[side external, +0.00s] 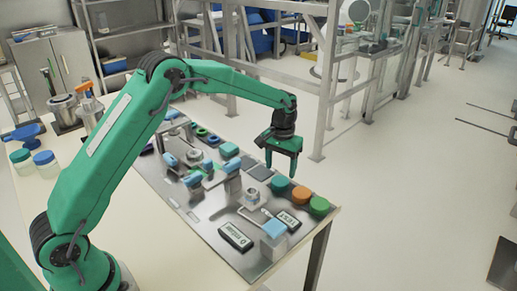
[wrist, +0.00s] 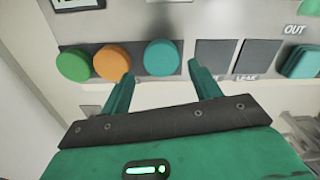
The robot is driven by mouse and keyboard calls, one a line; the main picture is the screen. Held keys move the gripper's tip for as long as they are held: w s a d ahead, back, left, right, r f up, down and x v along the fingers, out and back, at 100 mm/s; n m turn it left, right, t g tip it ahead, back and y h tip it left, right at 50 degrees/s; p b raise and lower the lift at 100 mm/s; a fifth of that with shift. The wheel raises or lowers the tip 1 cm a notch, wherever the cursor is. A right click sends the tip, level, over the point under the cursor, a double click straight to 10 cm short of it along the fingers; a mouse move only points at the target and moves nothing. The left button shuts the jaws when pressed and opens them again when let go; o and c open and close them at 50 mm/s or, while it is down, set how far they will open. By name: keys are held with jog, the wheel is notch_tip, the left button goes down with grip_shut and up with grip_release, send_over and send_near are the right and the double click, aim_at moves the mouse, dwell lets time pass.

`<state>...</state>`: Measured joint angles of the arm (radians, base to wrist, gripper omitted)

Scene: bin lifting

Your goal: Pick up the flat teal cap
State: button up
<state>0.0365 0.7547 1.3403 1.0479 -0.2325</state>
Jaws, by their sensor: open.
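The flat teal cap (side external: 279,184) is a round disc lying on the grey metal panel (side external: 208,224), beside an orange cap (side external: 301,194) and a green cap (side external: 320,206). In the wrist view the teal cap (wrist: 161,57) shows just beyond and between my fingertips, with the orange cap (wrist: 111,62) and green cap (wrist: 73,65) to its left. My gripper (side external: 281,170) is open and empty, pointing down just above and behind the teal cap in the side view. Its two fingers (wrist: 160,70) are spread wider than the cap in the wrist view. No contact with the cap shows.
Two dark square pads (wrist: 236,58) lie right of the teal cap, and a teal squarish stack (wrist: 301,60) stands beyond them. Blue-topped fixtures (side external: 232,164) and labelled black boxes (side external: 235,237) crowd the panel. The table's right edge is close to the caps.

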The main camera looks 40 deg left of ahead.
aim_at(279, 181)
jog(key=shift+f, duration=0.1)
jog(key=shift+a+f, duration=0.1)
jog(key=shift+f, duration=2.4)
jog(key=shift+c, duration=0.4)
jog(key=c, duration=0.6)
